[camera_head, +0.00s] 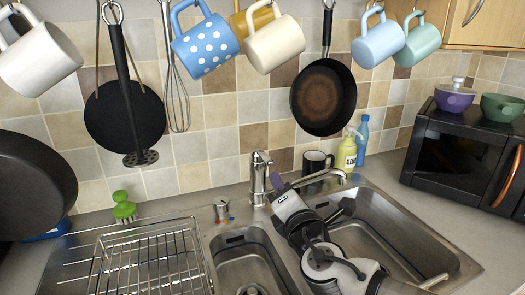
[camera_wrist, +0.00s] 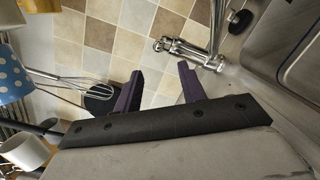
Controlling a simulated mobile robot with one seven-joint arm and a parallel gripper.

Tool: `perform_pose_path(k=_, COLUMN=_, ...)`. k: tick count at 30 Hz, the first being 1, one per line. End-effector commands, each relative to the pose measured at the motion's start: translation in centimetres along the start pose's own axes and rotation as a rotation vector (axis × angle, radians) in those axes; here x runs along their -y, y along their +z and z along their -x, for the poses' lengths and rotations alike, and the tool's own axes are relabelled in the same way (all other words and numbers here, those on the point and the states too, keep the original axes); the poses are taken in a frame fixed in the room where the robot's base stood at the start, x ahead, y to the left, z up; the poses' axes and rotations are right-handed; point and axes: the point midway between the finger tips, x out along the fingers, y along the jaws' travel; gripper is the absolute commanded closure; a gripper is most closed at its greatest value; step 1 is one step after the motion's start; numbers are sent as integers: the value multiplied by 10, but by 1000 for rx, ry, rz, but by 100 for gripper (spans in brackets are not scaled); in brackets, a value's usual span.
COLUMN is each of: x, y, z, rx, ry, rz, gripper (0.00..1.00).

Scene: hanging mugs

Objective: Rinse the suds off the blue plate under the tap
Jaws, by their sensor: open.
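The chrome tap (camera_head: 259,178) stands behind the sink, its spout reaching right over the right basin (camera_head: 375,235). It also shows in the wrist view (camera_wrist: 187,50). No water is seen running. My gripper (camera_head: 278,181) is beside the tap, above the sink's back edge. In the wrist view my gripper (camera_wrist: 160,86) is open, its two purple fingers apart with nothing between them. I see no plate clearly. A blue edge (camera_head: 47,233) shows low at the left, mostly hidden by a black pan; I cannot tell what it is.
Mugs, including a blue dotted one (camera_head: 205,44), a whisk (camera_head: 176,85) and pans (camera_head: 323,97) hang along the tiled wall. A wire dish rack (camera_head: 150,258) sits left of the small basin (camera_head: 246,262). A yellow bottle (camera_head: 346,153) and dark mug (camera_head: 317,162) stand behind the tap; a microwave (camera_head: 455,150) is right.

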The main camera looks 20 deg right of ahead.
Motion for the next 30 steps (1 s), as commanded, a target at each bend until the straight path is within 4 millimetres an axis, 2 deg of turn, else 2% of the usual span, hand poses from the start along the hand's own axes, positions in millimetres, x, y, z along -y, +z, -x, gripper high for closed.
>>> perform_pose_path(k=7, x=-2, y=1, z=-20, rx=-1, ry=2, rz=0, gripper=59)
perform_pose_path(k=21, x=-3, y=0, z=-103, rx=-2, ry=2, rz=0, gripper=59)
perform_pose_path(k=25, x=-2, y=1, z=-121, rx=-1, ry=1, rz=0, gripper=59)
perform_pose_path(k=30, x=-1, y=0, z=-135, rx=0, ry=1, rz=0, gripper=59)
